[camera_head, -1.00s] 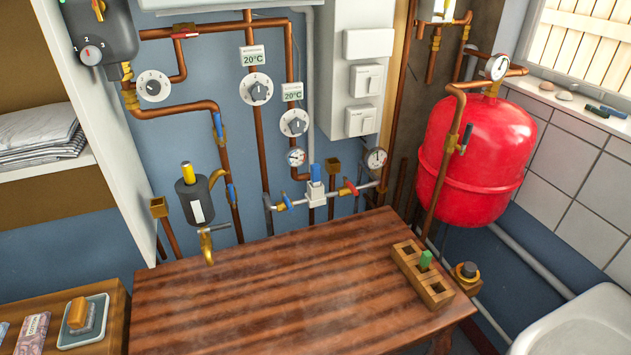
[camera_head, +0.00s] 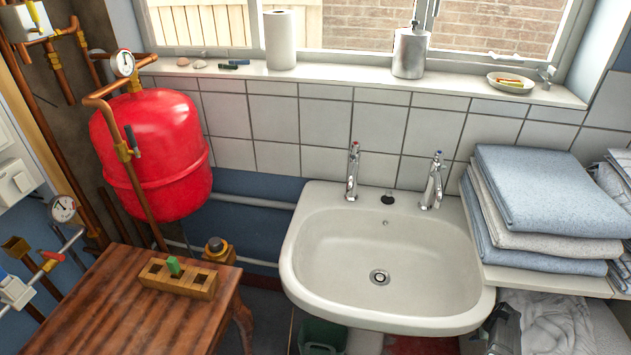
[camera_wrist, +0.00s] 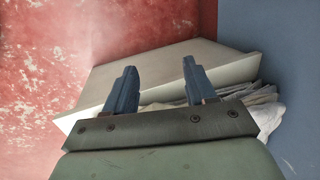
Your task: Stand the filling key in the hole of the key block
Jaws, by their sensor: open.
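The key block (camera_head: 180,280) is a light wooden block with square holes, lying on the brown wooden table at its right end. A green piece (camera_head: 173,266) sticks up from its middle hole, and the hole on either side looks empty. I cannot tell whether the green piece is the filling key, and no other key can be made out for certain. My gripper (camera_wrist: 160,70) is open in the wrist view, its two blue fingers apart with nothing between them. It is away from the block, over a pale shelf (camera_wrist: 150,70) with folded cloth.
The wooden table (camera_head: 95,300) has bare room left of the block. A red tank (camera_head: 155,150) with copper pipe stands behind it, a brass fitting (camera_head: 217,250) beside it. A white sink (camera_head: 385,255) and stacked towels (camera_head: 545,200) are to the right. Small dark items (camera_head: 232,64) lie on the windowsill.

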